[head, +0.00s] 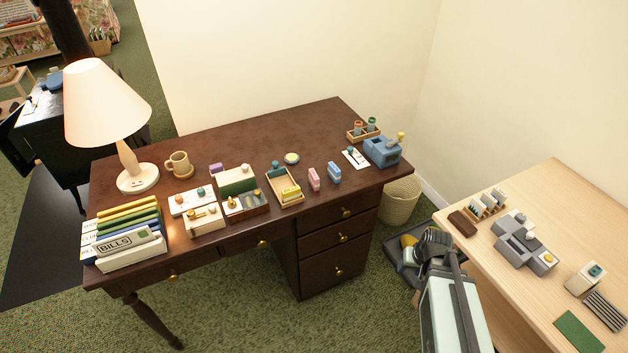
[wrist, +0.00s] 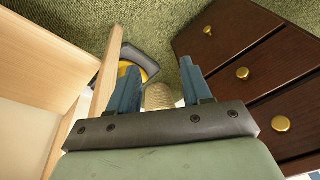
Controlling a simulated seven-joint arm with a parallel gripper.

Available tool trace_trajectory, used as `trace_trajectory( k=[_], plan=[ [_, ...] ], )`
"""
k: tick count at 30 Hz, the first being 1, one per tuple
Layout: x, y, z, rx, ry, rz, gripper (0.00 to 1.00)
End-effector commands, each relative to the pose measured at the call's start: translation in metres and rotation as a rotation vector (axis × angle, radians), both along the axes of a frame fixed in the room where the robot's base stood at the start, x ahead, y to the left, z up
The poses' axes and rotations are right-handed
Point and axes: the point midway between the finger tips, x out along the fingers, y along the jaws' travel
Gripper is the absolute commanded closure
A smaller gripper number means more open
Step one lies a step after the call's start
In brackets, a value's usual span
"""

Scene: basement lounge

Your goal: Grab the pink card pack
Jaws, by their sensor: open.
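The pink card pack (head: 314,179) stands upright on the dark wooden desk (head: 240,139), right of a wooden tray and just left of a blue pack (head: 334,173). The pack is not visible in the wrist view. My gripper (head: 408,240) is low in front of the desk's right end, in the gap beside the light wooden table, well apart from the pack. In the wrist view my gripper (wrist: 160,85) has its two blue fingers spread apart, with nothing between them but the background.
The light table (head: 480,265) on the right holds grey devices. A wicker basket (head: 400,202) and a dark tray stand on the floor between the tables. Desk drawers with brass knobs (wrist: 242,73) are close on the wrist view's right. A lamp (head: 105,105) stands at the desk's left.

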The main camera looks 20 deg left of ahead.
Motion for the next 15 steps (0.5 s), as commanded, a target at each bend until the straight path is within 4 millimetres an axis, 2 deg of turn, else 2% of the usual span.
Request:
trace_trajectory(
  k=[1, 6, 9, 15],
  plan=[
    [0.02, 0.028, 0.016, 0.034, -0.081, 0.056, 0.51],
    [0.061, 0.113, 0.058, 0.143, -0.324, 0.21, 0.51],
    [0.075, 0.161, 0.083, 0.2, -0.458, 0.284, 0.51],
    [0.089, 0.247, 0.133, 0.29, -0.701, 0.382, 0.51]
  ],
)
